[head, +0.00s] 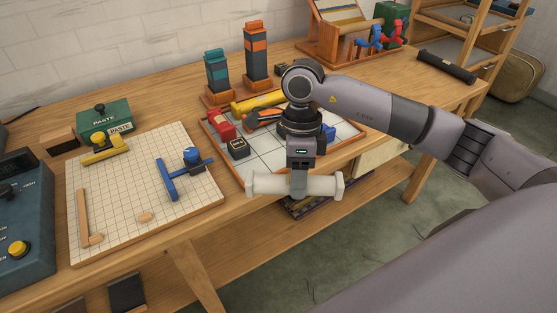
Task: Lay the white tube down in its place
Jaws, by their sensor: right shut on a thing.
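The white tube (265,186) has flared ends and lies level across the picture, in front of the table's front edge. My right gripper (299,187) points down and is shut on the middle of the tube. The tube is clear of the table top. Behind the gripper is a tray (239,182) with an orange-brown rim and a white tiled floor. My right wrist hides part of the tray's middle. My left gripper is out of view.
The tray holds a yellow roll (250,103), a red block (222,126), a small black box (238,149) and a blue piece (328,132). A gridded board (130,205) with tools lies left. Two tall cartons (256,55) stand behind the tray.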

